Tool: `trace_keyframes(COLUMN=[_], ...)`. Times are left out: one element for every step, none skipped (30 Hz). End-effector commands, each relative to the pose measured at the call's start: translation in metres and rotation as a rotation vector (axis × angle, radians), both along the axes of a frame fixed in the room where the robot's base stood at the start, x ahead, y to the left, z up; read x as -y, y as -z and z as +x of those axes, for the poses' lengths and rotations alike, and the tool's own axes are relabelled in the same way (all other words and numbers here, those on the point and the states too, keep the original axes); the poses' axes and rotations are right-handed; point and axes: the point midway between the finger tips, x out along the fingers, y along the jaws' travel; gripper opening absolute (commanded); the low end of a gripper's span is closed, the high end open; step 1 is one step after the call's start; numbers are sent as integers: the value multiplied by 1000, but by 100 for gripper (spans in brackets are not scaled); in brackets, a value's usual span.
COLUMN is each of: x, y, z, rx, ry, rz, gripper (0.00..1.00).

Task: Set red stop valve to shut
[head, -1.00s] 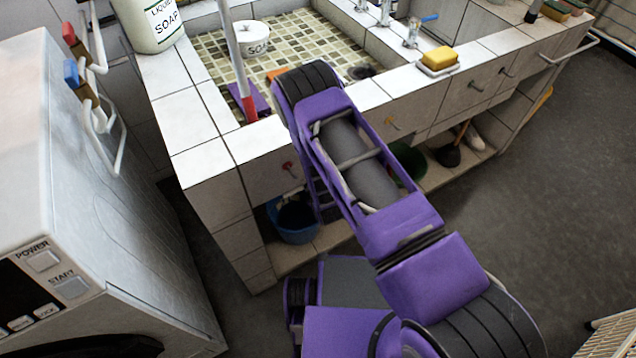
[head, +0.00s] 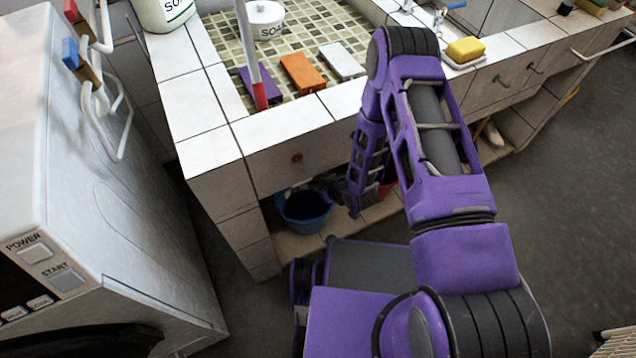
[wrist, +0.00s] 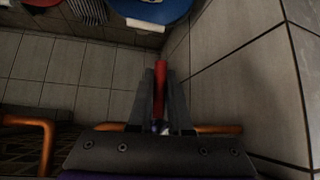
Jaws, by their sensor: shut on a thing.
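The red stop valve's handle (wrist: 160,88) stands between my two dark fingers in the wrist view. My gripper (wrist: 161,76) is shut on it. A copper pipe (wrist: 216,129) runs crosswise behind the gripper, and the handle points away across it in this view. The valve body is mostly hidden by the fingers and the gripper's base. In the head view my forearm reaches down into the open space under the sink counter, and my gripper is too dark and small there to make out clearly.
A blue bucket (head: 305,212) stands under the counter near my wrist; it also shows in the wrist view (wrist: 150,8). A tiled wall (wrist: 250,70) is close on the right there. A white machine (head: 120,220) stands left of the sink.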

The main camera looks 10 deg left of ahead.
Motion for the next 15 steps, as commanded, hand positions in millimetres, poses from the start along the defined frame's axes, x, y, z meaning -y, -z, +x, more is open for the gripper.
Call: trace_keyframes(x=[-1,-1,-1,-1,-1,-1,-1,-1,-1,-1,-1,-1,-1,-1,-1], y=[0,0,0,0,0,0,0,0,0,0,0,0,0,0,0], z=[0,0,-1,-1,-1,-1,-1,-1,-1,-1,-1,-1,-1,-1,-1], rx=[-1,-1,-2,-2,-2,-2,-2,-2,-2,-2,-2,-1,-1,-1,-1], ry=[0,0,-1,-1,-1,-1,-1,-1,-1,-1,-1,0,0,0,0], rz=[3,3,3,3,3,3,3,3,3,3,3,3,3,3,3], gripper=[0,0,0,0,0,0,0,0,0,19,25,32,37,43,47])
